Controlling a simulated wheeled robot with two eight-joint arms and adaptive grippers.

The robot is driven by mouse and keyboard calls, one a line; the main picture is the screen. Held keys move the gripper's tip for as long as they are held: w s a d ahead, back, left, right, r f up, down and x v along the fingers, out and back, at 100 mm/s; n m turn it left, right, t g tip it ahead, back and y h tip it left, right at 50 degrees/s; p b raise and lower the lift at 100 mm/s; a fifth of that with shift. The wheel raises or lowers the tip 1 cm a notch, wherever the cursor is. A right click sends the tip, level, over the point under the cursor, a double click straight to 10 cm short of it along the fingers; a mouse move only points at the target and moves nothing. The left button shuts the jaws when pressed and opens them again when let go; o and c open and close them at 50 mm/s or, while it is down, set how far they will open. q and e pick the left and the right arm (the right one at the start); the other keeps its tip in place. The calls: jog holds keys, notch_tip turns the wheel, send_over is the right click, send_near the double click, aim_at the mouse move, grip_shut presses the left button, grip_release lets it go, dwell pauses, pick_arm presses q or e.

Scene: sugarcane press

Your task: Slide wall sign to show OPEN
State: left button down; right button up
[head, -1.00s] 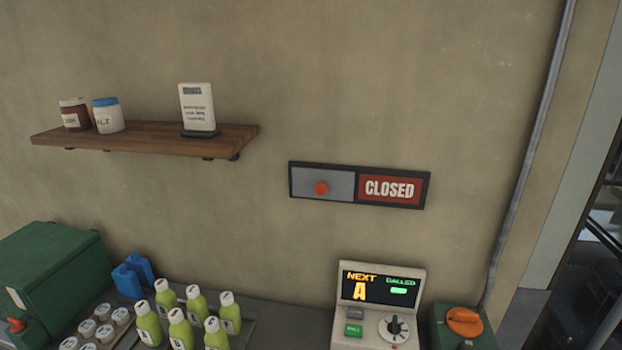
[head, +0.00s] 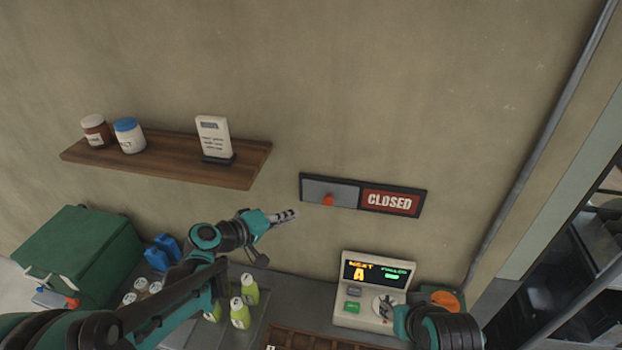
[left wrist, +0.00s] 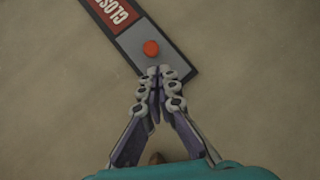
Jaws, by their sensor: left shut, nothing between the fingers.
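The wall sign (head: 320,188) hangs on the wall. Its grey sliding panel covers the left half and bears an orange-red knob (head: 328,199); the red right half reads CLOSED (head: 390,202). My left gripper (head: 292,215) is shut and empty, a little left of and below the sign in the head view. In the left wrist view its closed fingertips (left wrist: 159,70) point at the grey end of the sign, just short of the knob (left wrist: 151,48) in the picture. I cannot tell whether they touch the sign. My right arm shows at the lower right, but its fingers are not visible.
A wooden shelf (head: 160,160) with two jars and a small white display stands left of the sign. Below are a queue console (head: 350,315), green bottles (head: 240,312) and a green box (head: 80,250). The wall around the sign is bare.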

pick_arm(q)
jog(key=shift+w+a+r+t, duration=0.1)
jog(key=shift+w+r+t, duration=0.2)
jog(key=shift+w+r, duration=0.4)
pick_arm(e)
jog(key=shift+r, duration=0.65)
pick_arm(q)
jog(key=shift+s, duration=0.15)
jog(key=p, duration=0.1)
send_near(327, 195)
jog(key=x, duration=0.3)
jog(key=shift+w+d, duration=0.25)
jog(key=shift+d, duration=0.1)
pick_arm(e)
jog(key=shift+w+r, duration=0.1)
jog(key=shift+r, duration=0.25)
pick_arm(q)
jog(key=s+d+b, duration=0.1)
jog(key=d, duration=0.8)
jog(key=s+d+b, duration=0.2)
jog(key=d, duration=0.7)
jog(key=shift+s, duration=0.3)
pick_arm(e)
jog(key=shift+f, duration=1.8)
pick_arm(q)
jog(key=shift+s+a+r, duration=0.1)
jog(key=shift+a, duration=0.05)
pick_arm(e)
jog(key=shift+a, duration=0.1)
